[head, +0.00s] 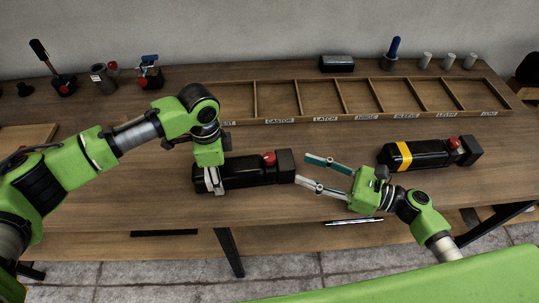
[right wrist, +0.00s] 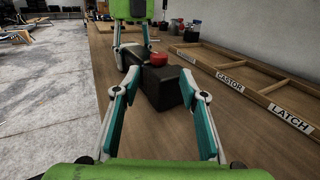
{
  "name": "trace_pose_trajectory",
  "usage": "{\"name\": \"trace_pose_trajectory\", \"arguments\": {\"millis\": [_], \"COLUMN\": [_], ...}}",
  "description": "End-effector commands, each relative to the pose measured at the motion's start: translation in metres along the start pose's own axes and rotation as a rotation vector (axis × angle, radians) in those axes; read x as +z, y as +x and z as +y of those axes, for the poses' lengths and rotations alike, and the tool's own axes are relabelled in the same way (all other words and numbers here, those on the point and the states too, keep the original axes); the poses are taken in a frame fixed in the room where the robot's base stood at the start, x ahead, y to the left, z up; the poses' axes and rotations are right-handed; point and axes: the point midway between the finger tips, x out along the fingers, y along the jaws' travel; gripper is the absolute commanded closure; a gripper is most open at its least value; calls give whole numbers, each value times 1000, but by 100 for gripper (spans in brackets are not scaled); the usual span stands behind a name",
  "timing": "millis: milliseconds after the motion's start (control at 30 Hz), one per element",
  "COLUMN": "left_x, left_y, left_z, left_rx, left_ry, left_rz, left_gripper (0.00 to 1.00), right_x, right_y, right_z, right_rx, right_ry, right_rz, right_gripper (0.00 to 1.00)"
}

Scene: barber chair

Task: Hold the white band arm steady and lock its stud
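The arm on the left is a black body (head: 236,172) with a red stud (head: 269,159) and a square dark end block (head: 286,165). It lies on the bench, and my left gripper (head: 213,183) reaches down over its left part, one finger on each side, shut on it. A pale strip there is mostly hidden, so I cannot make out the white band. My right gripper (head: 302,169) is open and empty, just right of the end block. In the right wrist view its fingers (right wrist: 160,74) point at the end block (right wrist: 176,88), with the red stud (right wrist: 157,59) behind it.
A second black arm with a yellow band (head: 404,156) lies at the right. A labelled wooden tray (head: 300,121) runs behind both arms. Small fixtures (head: 151,72) stand at the back left, and a blue-handled tool (head: 392,52) at the back right.

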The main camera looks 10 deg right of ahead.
Motion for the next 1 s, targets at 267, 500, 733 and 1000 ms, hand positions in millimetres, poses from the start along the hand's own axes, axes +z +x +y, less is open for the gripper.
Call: {"name": "trace_pose_trajectory", "arguments": {"millis": [267,500,733,1000], "left_x": [0,0,0,0], "left_y": [0,0,0,0], "left_z": [0,0,0,0], "left_rx": [0,0,-1,-1], "left_ry": [2,1,1,1], "left_rz": [0,1,1,1], "left_gripper": [94,94,94,94], "right_x": [3,2,1,1], "right_y": [54,95,111,112], "right_z": [0,0,1,1], "right_rx": [4,3,4,4], "right_ry": [-7,-6,-7,-7], "right_rz": [-5,-3,-1,-1], "right_gripper": [61,61,61,61]}}
